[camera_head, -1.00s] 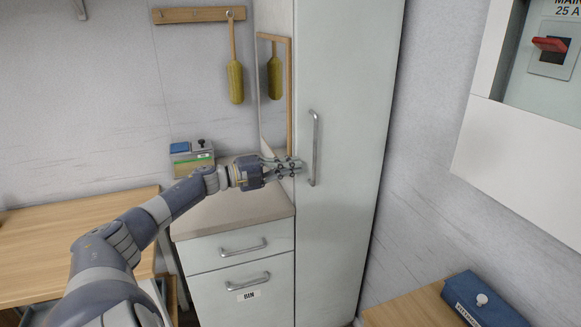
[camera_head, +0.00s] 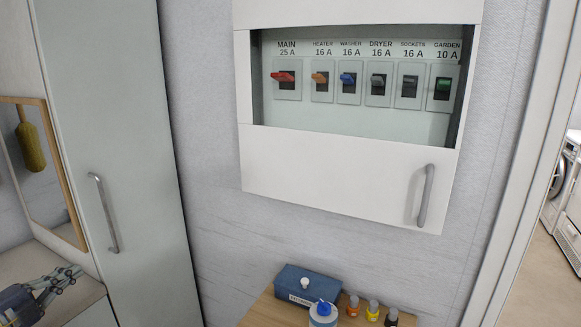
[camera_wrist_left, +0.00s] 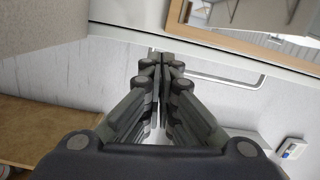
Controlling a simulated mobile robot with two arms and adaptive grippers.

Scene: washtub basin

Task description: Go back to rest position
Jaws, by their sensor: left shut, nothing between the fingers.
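My left gripper (camera_head: 68,274) is at the lower left corner of the head view, over the counter beside the tall cabinet (camera_head: 125,130). Its fingers are shut with nothing between them, as the left wrist view (camera_wrist_left: 160,62) also shows. The cabinet's vertical handle (camera_head: 103,213) is a short way to the right of the fingertips, apart from them in the head view. My right gripper is in no view.
A wall fuse box (camera_head: 330,160) with several coloured switches and a handle hangs right of the cabinet. Below it, a blue box (camera_head: 308,286), a white bottle with a blue top (camera_head: 323,316) and several small bottles stand on a wooden top. A framed mirror (camera_head: 40,170) is at left.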

